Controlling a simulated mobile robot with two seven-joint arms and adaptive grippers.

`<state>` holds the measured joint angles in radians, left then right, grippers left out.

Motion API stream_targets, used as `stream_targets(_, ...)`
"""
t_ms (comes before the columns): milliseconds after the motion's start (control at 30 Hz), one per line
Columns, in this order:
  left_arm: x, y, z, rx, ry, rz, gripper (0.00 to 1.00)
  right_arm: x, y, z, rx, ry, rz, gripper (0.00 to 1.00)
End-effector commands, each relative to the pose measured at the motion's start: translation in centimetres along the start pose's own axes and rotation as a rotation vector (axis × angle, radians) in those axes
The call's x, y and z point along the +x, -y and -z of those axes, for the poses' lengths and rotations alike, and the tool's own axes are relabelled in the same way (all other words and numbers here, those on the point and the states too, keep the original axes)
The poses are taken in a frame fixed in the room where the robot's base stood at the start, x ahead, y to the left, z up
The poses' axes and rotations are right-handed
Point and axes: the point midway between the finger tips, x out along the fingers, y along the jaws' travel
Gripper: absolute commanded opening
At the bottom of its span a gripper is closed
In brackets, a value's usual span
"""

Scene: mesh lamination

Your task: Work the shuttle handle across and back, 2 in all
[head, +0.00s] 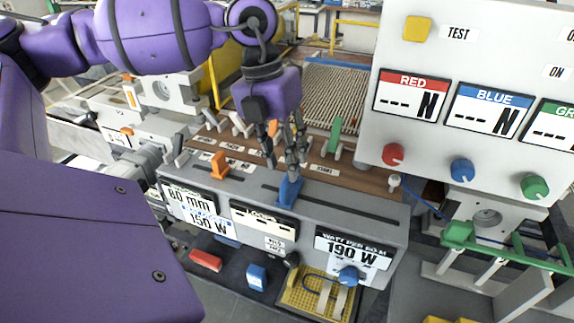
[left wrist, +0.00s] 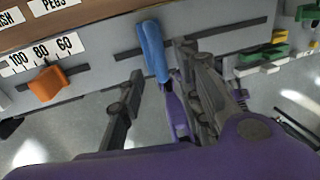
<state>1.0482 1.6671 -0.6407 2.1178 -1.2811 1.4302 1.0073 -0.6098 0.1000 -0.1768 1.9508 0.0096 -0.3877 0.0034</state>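A blue handle (head: 290,191) stands in a slot on the top of the grey console; it looks like the shuttle handle, though no label naming it is readable. It also shows in the left wrist view (left wrist: 153,50), tilted in its slot. My left gripper (head: 284,160) points down just above and behind the handle. Its fingers are apart in the left wrist view (left wrist: 160,64), with the handle between their tips and nearer the right finger. I cannot tell whether a finger touches it. My right gripper is not in view.
An orange slider (head: 219,165) sits by a numbered scale left of the handle. A green lever (head: 334,134) stands to the right. A control panel (head: 455,60) with red, blue and green knobs rises at right. The console's slot is bare on both sides of the handle.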

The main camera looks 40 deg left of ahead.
Motion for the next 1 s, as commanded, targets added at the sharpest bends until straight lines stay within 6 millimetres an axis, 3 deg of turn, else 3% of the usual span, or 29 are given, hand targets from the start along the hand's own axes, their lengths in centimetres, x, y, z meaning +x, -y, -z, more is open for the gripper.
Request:
stream_targets(200, 2.5, 0.0, 0.1, 0.001, 0.000, 0.002, 0.32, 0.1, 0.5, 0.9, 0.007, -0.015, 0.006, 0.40)
stream_targets(533, 3.0, 0.0, 0.0, 0.001, 0.001, 0.002, 0.32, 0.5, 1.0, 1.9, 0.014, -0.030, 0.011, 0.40)
stream_targets(800, 3.0, 0.0, 0.0, 0.001, 0.001, 0.002, 0.00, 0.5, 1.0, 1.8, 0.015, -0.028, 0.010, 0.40)
stream_targets(1000, 3.0, 0.1, 0.0, 0.001, 0.001, 0.002, 0.00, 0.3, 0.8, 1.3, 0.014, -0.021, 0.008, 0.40)
